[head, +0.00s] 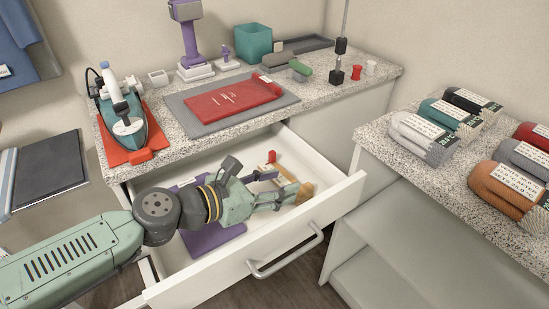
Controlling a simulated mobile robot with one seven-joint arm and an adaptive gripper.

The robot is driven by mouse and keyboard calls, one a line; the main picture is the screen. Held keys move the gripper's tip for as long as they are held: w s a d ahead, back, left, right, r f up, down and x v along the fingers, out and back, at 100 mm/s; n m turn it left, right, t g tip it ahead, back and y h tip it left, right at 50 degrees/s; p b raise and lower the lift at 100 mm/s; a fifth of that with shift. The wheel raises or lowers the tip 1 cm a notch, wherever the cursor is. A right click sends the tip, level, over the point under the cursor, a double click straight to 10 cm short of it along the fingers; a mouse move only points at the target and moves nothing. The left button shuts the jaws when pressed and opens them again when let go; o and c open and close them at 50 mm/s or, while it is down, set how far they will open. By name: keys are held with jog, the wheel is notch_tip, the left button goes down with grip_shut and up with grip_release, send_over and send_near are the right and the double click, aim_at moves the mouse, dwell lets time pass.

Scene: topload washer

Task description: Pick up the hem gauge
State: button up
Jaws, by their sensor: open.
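My gripper (279,189) reaches over the open white drawer (318,209), its two fingers apart and pointing right. A slim item with a red piece (271,157) and a light strip lies in the drawer just beyond the upper finger; it may be the hem gauge, but it is too small to be sure. A tan, wood-coloured item (305,192) lies just past the fingertips. Nothing is clearly held between the fingers. I cannot tell whether the fingers touch either item. My gripper and wrist hide part of the drawer's inside.
A purple flat item (212,238) lies in the drawer below my wrist. The drawer's walls and front handle (286,253) surround the gripper. On the counter above are an iron (125,115) and a red folder (233,99). Several rolled bundles lie on the right counter (405,162).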

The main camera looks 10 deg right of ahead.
aim_at(300, 190)
jog(key=shift+y, duration=0.4)
jog(key=a+f, duration=0.2)
jog(key=f, duration=0.1)
jog(key=shift+s+a+f, duration=0.1)
jog(key=shift+a, duration=0.1)
jog(key=shift+d+f, duration=0.2)
jog(key=shift+f, duration=0.05)
jog(key=p+x, duration=0.1)
jog(key=x, duration=0.4)
jog(key=shift+a, duration=0.1)
jog(key=shift+d+f+p, duration=0.1)
jog(key=shift+d+p, duration=0.45)
jog(key=shift+p, duration=0.05)
jog(key=p+x, duration=0.1)
jog(key=x, duration=0.3)
jog(key=shift+w+f, duration=0.2)
grip_shut()
